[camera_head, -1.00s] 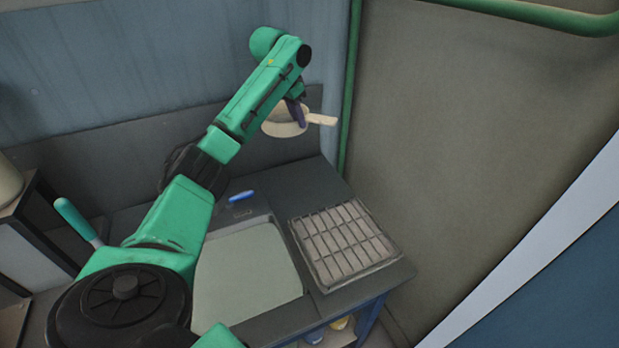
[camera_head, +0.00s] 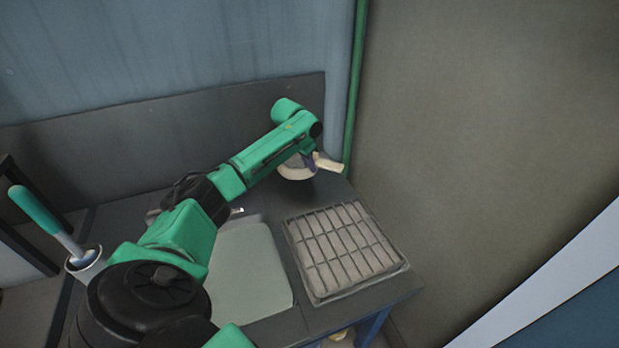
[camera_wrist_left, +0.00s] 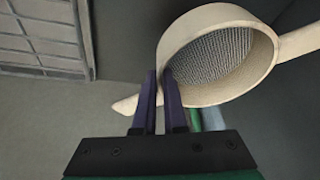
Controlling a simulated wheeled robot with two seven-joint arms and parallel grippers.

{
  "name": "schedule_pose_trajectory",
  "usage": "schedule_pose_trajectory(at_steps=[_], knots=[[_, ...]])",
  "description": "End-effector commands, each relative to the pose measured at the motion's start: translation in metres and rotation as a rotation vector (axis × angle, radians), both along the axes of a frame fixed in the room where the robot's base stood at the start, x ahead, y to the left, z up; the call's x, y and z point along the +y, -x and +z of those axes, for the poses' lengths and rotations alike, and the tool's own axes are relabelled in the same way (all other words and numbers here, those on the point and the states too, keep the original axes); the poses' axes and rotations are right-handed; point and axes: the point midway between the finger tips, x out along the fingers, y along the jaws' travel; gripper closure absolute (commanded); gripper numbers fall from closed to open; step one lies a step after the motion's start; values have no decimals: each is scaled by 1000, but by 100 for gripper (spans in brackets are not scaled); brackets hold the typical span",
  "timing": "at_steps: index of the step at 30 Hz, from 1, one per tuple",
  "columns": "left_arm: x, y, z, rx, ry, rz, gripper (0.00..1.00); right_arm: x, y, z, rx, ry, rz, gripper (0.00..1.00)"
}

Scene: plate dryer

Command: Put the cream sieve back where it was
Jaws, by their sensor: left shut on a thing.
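The cream sieve (camera_head: 290,173) is a round rim with grey mesh and a pale handle (camera_head: 331,165) pointing right in the head view. It is over the back right corner of the dark counter. I cannot tell whether it touches the counter. My left gripper (camera_head: 310,164) is shut on the sieve's rim. In the left wrist view the purple fingers (camera_wrist_left: 160,78) are at the left side of the tilted sieve (camera_wrist_left: 180,38), with the mesh showing inside the rim. My right gripper is not in view.
A gridded drying rack (camera_head: 340,250) sits on the counter in front of the sieve. A pale green sink or board area (camera_head: 250,270) lies left of it. A green-handled brush (camera_head: 38,212) stands in a holder at far left. A green pipe (camera_head: 355,90) and walls close off the back.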

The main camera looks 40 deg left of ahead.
Motion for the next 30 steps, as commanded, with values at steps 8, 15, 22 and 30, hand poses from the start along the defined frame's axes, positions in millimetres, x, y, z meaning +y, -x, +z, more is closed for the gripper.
schedule_pose_trajectory(at_steps=[8, 15, 22, 30], knots=[[0, 0, -47, 2, 0, 1, 100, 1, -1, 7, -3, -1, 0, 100], [0, 0, -61, -2, -2, 0, 100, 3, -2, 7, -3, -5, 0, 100], [0, 0, -62, 0, -1, -1, 61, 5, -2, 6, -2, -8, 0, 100], [0, 0, -61, -1, -1, -1, 61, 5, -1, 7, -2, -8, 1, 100]])
